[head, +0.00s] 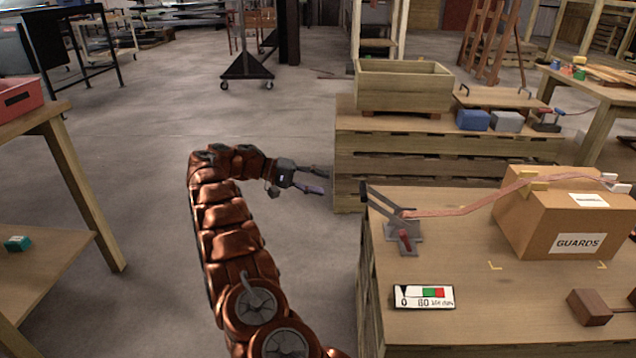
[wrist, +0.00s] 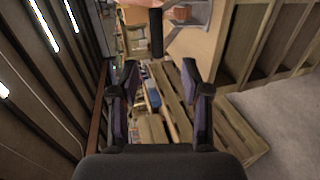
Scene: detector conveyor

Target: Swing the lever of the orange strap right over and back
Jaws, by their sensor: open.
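The orange strap (head: 455,206) runs from a grey ratchet tensioner (head: 404,236) up over a cardboard box on the bench. The tensioner's grey lever (head: 381,199) slants up and left from its base, its free end near the bench's left edge. My gripper (head: 326,180) is open and empty, left of the lever end and apart from it. In the wrist view my gripper (wrist: 160,72) has its two fingers spread. A dark upright bar, seemingly the lever's end (wrist: 156,34), shows ahead between the fingertips. How far ahead it lies is hard to tell.
The cardboard box (head: 562,215) marked GUARDS stands right of the tensioner on the wooden bench (head: 480,305). A gauge label (head: 423,297) and a brown block (head: 589,307) lie in front. Pallets with a wooden crate (head: 404,88) stand behind.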

